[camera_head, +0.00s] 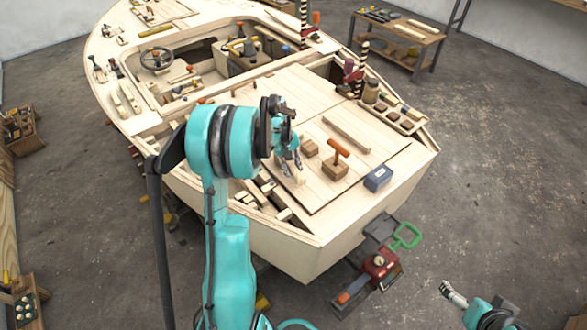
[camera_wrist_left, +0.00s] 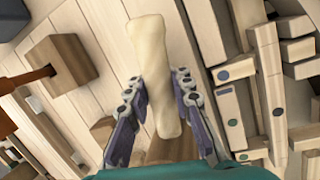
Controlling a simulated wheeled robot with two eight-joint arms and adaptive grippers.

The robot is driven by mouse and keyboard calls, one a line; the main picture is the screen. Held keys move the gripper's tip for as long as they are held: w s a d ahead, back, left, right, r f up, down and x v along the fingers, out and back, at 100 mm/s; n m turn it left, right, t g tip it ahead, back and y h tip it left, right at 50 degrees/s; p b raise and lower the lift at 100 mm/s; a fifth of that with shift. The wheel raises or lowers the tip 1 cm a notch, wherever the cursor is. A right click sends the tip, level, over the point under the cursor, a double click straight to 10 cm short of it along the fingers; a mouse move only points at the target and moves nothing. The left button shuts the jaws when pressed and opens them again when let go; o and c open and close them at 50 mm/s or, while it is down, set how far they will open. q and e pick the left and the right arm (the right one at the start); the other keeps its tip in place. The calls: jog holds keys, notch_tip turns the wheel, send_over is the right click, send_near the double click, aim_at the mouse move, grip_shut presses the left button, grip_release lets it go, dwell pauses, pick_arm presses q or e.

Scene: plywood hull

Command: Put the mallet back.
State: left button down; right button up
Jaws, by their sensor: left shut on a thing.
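A mallet-like tool (camera_head: 335,168) with a brown block head and an orange handle stands on the pale rear deck, handle up. It also shows at the upper left of the left wrist view (camera_wrist_left: 62,58), apart from my fingers. My left gripper (camera_head: 291,162) is over the deck to the left of it. In the left wrist view my left gripper (camera_wrist_left: 158,85) is shut on a cream, slightly uneven bar (camera_wrist_left: 155,70). What this bar belongs to is unclear. My right gripper (camera_head: 452,291) is low at the right, away from the hull; its finger gap is too small to judge.
A small wooden block (camera_head: 310,148), a long strip (camera_head: 347,134) and a blue box (camera_head: 378,178) lie on the deck. An open hatch with beams is on the left. A compartment tray (camera_head: 402,118) lines the right edge. A red machine (camera_head: 381,266) stands below the stern.

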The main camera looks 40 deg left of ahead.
pick_arm(q)
jog(key=shift+f, duration=0.45)
dwell(0.3)
jog(key=c, duration=1.3)
grip_release()
jog(key=shift+o, duration=0.2)
jog(key=v, duration=1.2)
jog(key=s+d+r+m+t+y, duration=0.1)
jog(key=s+d+r+m+t, duration=0.25)
jog(key=d, duration=0.65)
jog(key=s+d+r+m+y, duration=0.2)
jog(key=s+d+m, duration=0.3)
jog(key=s+d, duration=0.3)
jog(key=s+d+f+m+t, duration=0.3)
jog(key=s+d+m, duration=0.1)
jog(key=d, duration=0.2)
jog(key=shift+s+d+f, duration=0.15)
jog(key=shift+s+d, duration=0.1)
jog(key=shift+s, duration=0.05)
